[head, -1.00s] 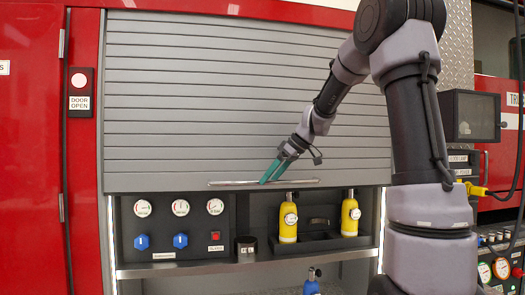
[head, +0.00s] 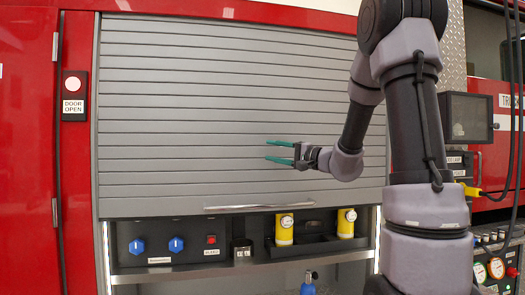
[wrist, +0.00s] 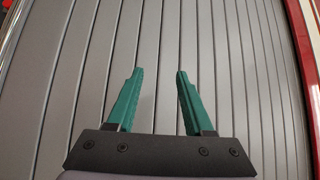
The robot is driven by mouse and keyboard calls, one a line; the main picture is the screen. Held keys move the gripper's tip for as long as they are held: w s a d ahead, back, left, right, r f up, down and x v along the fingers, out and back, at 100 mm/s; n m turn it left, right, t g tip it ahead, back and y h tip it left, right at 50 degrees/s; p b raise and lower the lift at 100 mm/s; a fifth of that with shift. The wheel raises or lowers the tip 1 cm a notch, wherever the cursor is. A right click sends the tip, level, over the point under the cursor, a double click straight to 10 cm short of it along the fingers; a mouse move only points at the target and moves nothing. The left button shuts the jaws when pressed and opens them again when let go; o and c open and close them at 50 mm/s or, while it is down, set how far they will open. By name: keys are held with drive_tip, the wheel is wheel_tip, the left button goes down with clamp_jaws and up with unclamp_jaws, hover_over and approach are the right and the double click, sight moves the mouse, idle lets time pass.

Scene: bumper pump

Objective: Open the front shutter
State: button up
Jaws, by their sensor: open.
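The grey slatted front shutter (head: 200,120) covers most of the bay in the head view. Its lower edge hangs above the counter, leaving a strip of the bay open. A thin metal handle bar (head: 258,207) runs along the shutter's lower edge. My gripper (head: 267,151) is open and empty, in front of the slats and above the bar, its teal fingers pointing left in the picture. In the wrist view my gripper (wrist: 160,72) is spread before the slats (wrist: 160,30) with nothing between the fingers. The handle bar is not in the wrist view.
Below the shutter are two yellow bottles (head: 284,235), blue knobs (head: 137,247) and a counter edge (head: 200,268). A door-open button panel (head: 74,95) is at left. A dark monitor box (head: 468,117) and hanging cables stand at right.

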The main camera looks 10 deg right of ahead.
sight(263, 149)
drive_tip(key=shift+x, duration=2.25)
clamp_jaws()
drive_tip(key=c, duration=0.8)
unclamp_jaws()
drive_tip(key=o, duration=0.8)
drive_tip(key=v, duration=1)
drive_tip(key=shift+s+d, duration=0.25)
drive_tip(key=shift+s, duration=0.05)
drive_tip(key=shift+f, duration=0.1)
